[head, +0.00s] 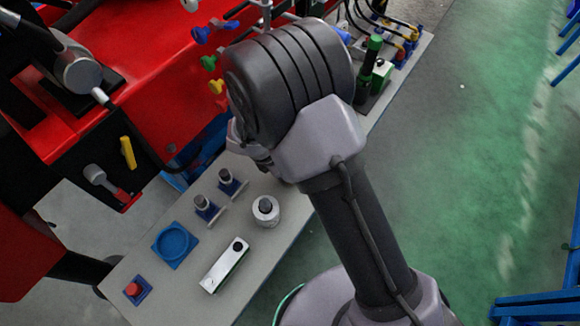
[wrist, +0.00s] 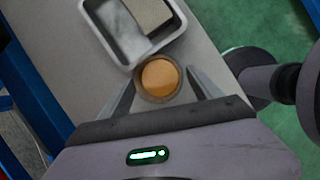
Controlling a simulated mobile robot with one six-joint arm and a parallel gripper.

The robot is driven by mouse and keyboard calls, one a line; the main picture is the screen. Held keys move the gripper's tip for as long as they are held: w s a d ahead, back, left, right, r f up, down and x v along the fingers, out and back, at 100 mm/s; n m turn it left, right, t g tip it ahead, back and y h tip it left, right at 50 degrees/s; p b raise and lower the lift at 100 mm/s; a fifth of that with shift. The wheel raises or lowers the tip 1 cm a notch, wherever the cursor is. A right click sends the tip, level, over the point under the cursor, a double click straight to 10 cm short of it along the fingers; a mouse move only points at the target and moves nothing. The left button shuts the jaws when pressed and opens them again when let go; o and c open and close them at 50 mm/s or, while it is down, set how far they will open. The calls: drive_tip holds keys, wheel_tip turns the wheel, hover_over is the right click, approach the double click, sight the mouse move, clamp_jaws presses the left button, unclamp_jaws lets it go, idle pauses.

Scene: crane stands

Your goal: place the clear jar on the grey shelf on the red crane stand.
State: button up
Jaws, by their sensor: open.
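A round jar-like thing with an orange-brown top and a darker rim (wrist: 159,77) stands upright on a grey surface in the wrist view. It may be the clear jar; its walls hardly show from above. My gripper (wrist: 162,84) is open, with one finger on each side of it; I cannot tell whether they touch it. In the head view my arm hides the gripper and jar. The red crane stand (head: 140,75) is at the upper left of the head view. A grey shelf (head: 190,265) runs along its front.
The shelf carries a blue ring holder (head: 174,245), a red button (head: 132,290), a white box (head: 225,266), a pale cylinder (head: 266,210) and small blue-based fittings. In the wrist view a white-rimmed tray (wrist: 108,45) holding a beige block (wrist: 150,14) sits just beyond the jar.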

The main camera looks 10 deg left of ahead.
drive_tip(key=p+v, duration=0.3)
drive_tip(key=v, duration=0.6)
drive_tip(key=d+r+m+y, duration=0.2)
drive_tip(key=d+r+m, duration=1.2)
drive_tip(key=r, duration=0.4)
drive_tip(key=s+d+r+m+t+y, duration=0.2)
drive_tip(key=s+d+r+m, duration=0.7)
drive_tip(key=m, duration=0.8)
drive_tip(key=s+r+y, duration=0.1)
drive_tip(key=s, duration=0.2)
drive_tip(key=shift+s+d+r+t, duration=0.15)
drive_tip(key=shift+s+r+t, duration=0.15)
drive_tip(key=shift+r, duration=0.1)
wheel_tip(320, 180, down, 5)
drive_tip(key=b, duration=0.5)
